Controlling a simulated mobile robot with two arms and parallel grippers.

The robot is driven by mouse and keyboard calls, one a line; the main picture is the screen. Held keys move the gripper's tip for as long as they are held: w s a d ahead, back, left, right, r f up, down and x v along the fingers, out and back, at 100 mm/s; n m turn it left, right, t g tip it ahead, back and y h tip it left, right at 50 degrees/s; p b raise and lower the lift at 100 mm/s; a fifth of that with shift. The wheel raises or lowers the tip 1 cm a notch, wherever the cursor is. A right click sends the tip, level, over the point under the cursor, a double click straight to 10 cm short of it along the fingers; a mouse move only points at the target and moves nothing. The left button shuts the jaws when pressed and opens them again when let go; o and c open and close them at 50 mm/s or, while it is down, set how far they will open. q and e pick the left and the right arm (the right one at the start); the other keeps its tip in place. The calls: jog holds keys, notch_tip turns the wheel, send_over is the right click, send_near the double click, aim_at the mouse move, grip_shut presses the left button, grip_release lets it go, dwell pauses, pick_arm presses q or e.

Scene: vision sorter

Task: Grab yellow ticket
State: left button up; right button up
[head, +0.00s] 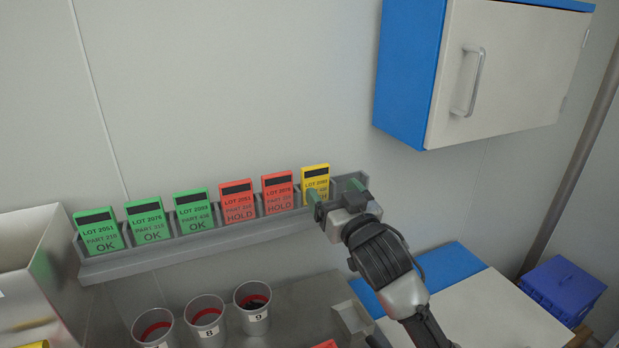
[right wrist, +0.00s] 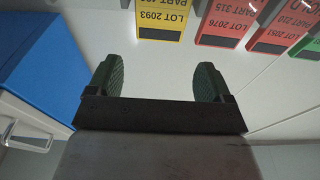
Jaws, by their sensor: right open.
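The yellow ticket (head: 315,178) stands upright at the right end of the row in the grey wall rack (head: 160,262). Its lower part is partly hidden by my right gripper (head: 335,188) in the head view. The yellow ticket also shows upside down at the top of the right wrist view (right wrist: 162,18). My right gripper (right wrist: 160,82) is open with nothing between its green fingers. It is in front of the rack's right end, and in the wrist view the ticket lies beyond the fingertips, apart from them. My left gripper is not in view.
Red tickets (head: 278,192) stand left of the yellow one, with green tickets (head: 193,212) further left. Numbered cups (head: 252,308) stand below the rack. A blue and white wall cabinet (head: 490,80) hangs at upper right. A blue crate (head: 562,290) sits at lower right.

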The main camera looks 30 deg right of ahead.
aim_at(316, 173)
jog(key=w+p, duration=0.1)
jog(key=w, duration=0.1)
jog(key=w+p, duration=0.1)
jog(key=w, duration=0.1)
jog(key=w+p, duration=0.1)
jog(key=w, duration=0.1)
jog(key=shift+w+d+r, duration=0.15)
jog(key=shift+w+r, duration=0.1)
jog(key=shift+w, duration=0.1)
jog(key=shift+w+f, duration=0.1)
jog(key=shift+w, duration=0.35)
jog(key=shift+s, duration=0.1)
jog(key=shift+c, duration=0.2)
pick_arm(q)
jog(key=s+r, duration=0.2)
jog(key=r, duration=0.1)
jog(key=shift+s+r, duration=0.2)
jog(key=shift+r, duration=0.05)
pick_arm(e)
jog(key=shift+s, duration=0.1)
jog(key=c, duration=0.6)
jog(key=shift+c, duration=0.3)
